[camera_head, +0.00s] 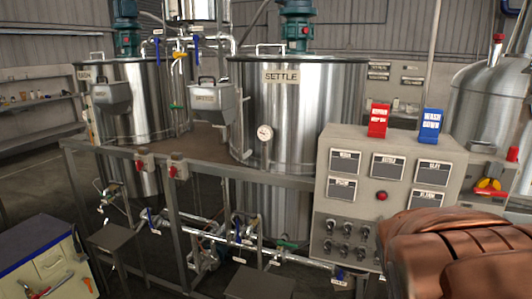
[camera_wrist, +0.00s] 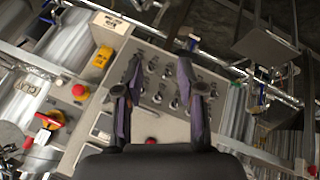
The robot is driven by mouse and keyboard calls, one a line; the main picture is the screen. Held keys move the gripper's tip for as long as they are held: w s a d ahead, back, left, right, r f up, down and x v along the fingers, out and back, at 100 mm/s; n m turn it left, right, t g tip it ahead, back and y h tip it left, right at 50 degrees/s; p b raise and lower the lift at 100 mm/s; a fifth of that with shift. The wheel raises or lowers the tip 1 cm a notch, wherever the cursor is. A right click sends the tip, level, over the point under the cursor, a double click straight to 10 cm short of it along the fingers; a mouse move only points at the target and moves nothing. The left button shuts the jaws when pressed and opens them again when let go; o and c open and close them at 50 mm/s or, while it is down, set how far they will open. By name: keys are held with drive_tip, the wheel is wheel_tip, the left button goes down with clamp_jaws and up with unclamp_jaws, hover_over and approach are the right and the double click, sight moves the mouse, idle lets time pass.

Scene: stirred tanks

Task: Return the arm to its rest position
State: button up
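My gripper (camera_wrist: 162,58) shows in the wrist view with its two dark fingers spread apart and nothing between them. It is open, in front of a grey control panel (camera_wrist: 178,128) that appears tilted in that view. The gripper is not visible in the head view. There, the control panel (camera_head: 325,195) stands at the centre right, with several dark knobs, labelled plates and a red button (camera_head: 381,196). The panel's lower right corner is hidden in the head view. I cannot tell the exact gap between the fingers and the panel.
A red switch cover (camera_head: 378,120) and a blue one (camera_head: 431,123) stand on the panel's top. A steel tank labelled SETTLE (camera_head: 300,120) stands behind a metal rail (camera_head: 250,176). Pipes and valves run below. A cream cabinet (camera_head: 50,262) is at the lower left.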

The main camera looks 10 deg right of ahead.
drive_tip(key=s+a+f+n+g+y, duration=0.1)
drive_tip(key=s+a+f+g+y, duration=0.1)
drive_tip(key=s+a, duration=0.5)
drive_tip(key=s+a+f+n+g+y+p, duration=0.1)
drive_tip(key=s+a+n+g+y, duration=0.1)
drive_tip(key=s+a, duration=0.5)
drive_tip(key=a+g+y, duration=0.1)
drive_tip(key=a, duration=0.5)
drive_tip(key=shift+s+a+f+g+y, duration=0.3)
drive_tip(key=shift+a+f, duration=0.05)
drive_tip(key=shift+a, duration=0.05)
drive_tip(key=shift+d, duration=0.15)
